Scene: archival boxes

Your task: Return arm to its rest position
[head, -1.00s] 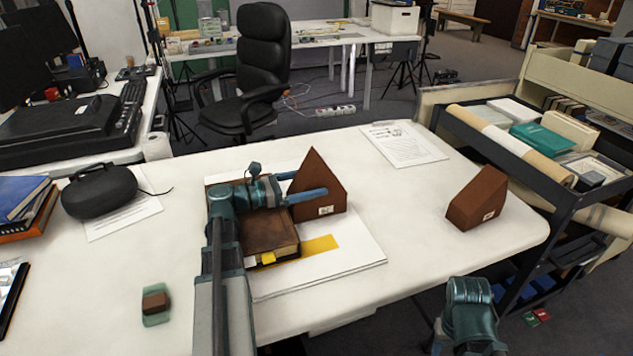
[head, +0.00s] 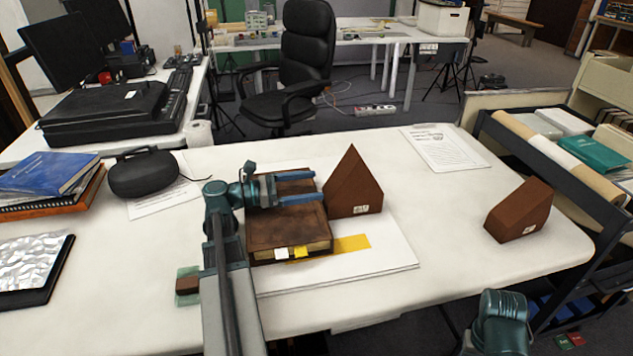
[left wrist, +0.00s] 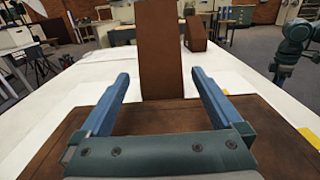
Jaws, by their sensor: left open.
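My left gripper (head: 318,198) is open and empty, just above the brown book (head: 288,232) in the head view. In the left wrist view its two blue fingers (left wrist: 162,90) are spread, with nothing between them. A brown wedge-shaped block (head: 352,190) stands on the white board just beyond the fingertips, and it also shows in the left wrist view (left wrist: 160,50). My right arm (head: 500,320) shows at the bottom right in the head view; its gripper is out of view.
A second brown wedge (head: 520,212) stands at the table's right side. A dark cart (head: 570,165) stands beyond that edge. A black rounded case (head: 146,174), stacked books (head: 45,180) and a small brown block (head: 187,285) are at left. The table's middle right is clear.

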